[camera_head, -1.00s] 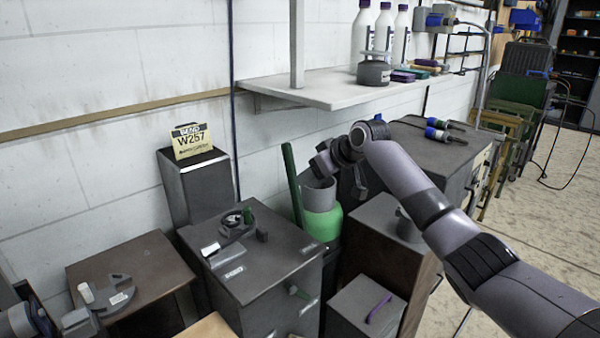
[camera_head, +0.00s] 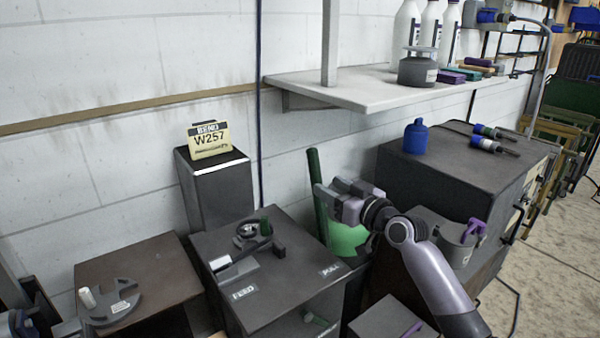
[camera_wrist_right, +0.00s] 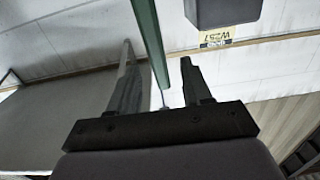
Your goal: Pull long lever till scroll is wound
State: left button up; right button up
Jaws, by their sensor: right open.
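A long green bar (camera_head: 317,195), which looks like the long lever, stands tilted beside the dark cabinet. My right gripper (camera_head: 330,200) is open at the bar, its fingers pointing toward it. In the right wrist view the bar (camera_wrist_right: 149,35) runs down between the two spread fingers of the right gripper (camera_wrist_right: 160,75); contact cannot be told. A small bending device (camera_head: 250,245) with a dark arm and a green peg sits on the cabinet (camera_head: 290,292), whose top bears labels FEED and PULL. I cannot make out a wound scroll. My left gripper is not in view.
A rounded green container (camera_head: 347,238) is partly hidden behind my right gripper. A dark box (camera_head: 455,165) with a blue bottle (camera_head: 416,136) stands at the right. A W257 card (camera_head: 209,140) stands on a tall box. A white shelf (camera_head: 370,90) overhangs the back.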

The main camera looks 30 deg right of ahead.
aim_at(319, 178)
jog(key=shift+d+r, duration=0.1)
jog(key=shift+d, duration=0.1)
jog(key=shift+w, duration=0.3)
jog(key=shift+w+a, duration=0.2)
jog(key=shift+w, duration=1.4)
jog(key=shift+w+a, duration=0.15)
jog(key=shift+w, duration=1.4)
grip_shut()
